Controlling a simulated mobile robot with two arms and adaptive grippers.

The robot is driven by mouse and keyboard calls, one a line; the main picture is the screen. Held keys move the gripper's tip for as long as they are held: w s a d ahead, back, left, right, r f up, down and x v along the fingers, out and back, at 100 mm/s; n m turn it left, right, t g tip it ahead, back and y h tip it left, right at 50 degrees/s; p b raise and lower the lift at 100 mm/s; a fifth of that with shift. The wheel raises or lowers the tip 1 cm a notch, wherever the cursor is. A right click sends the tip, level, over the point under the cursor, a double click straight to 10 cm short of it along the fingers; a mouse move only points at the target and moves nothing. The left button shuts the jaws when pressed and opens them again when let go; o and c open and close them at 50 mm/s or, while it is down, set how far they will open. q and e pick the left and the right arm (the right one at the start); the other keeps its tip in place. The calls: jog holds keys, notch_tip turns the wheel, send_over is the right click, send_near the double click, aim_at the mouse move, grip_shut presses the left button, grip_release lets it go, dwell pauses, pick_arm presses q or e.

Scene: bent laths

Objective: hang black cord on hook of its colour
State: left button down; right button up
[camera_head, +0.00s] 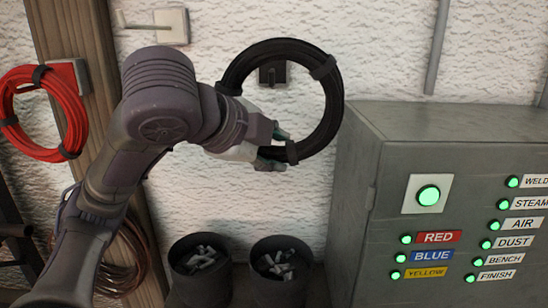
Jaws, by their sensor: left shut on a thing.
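The black cord (334,110) is a coiled ring with dark ties, upright in front of the white wall. My left gripper (277,150) is shut on the lower part of the ring, near a tie. A black hook (273,73) on a square plate shows through the ring's opening, just below its top strand. I cannot tell whether the top strand rests on the hook or is held in front of it. My right gripper is not in view.
A red cord (76,118) hangs at the left by the wooden post. A white hook (172,25) is empty. A grey cabinet (365,190) with green lights stands close to the ring's right. Two dark bins (203,285) stand below. A copper coil (137,262) is at lower left.

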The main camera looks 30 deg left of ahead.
pick_arm(q)
jog(key=shift+w+a, duration=0.3)
jog(key=shift+w, duration=0.2)
jog(key=shift+w+a+f+b, duration=0.1)
jog(key=shift+w+a+b, duration=0.25)
jog(key=shift+w+b, duration=0.25)
jog(key=shift+w+a+f+b, duration=0.1)
jog(key=shift+w+a+b, duration=0.3)
jog(key=shift+w, duration=0.15)
jog(key=shift+w+a+f+b, duration=0.2)
jog(key=shift+w+f, duration=0.15)
jog(key=shift+f, duration=0.2)
jog(key=shift+w+a+f+b, duration=0.15)
jog(key=shift+w+f, duration=0.15)
jog(key=shift+f, duration=0.25)
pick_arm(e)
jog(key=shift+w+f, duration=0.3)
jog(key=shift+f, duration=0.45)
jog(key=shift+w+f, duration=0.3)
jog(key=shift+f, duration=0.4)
pick_arm(q)
jog(key=shift+f, duration=0.15)
jog(key=c, duration=0.6)
grip_release()
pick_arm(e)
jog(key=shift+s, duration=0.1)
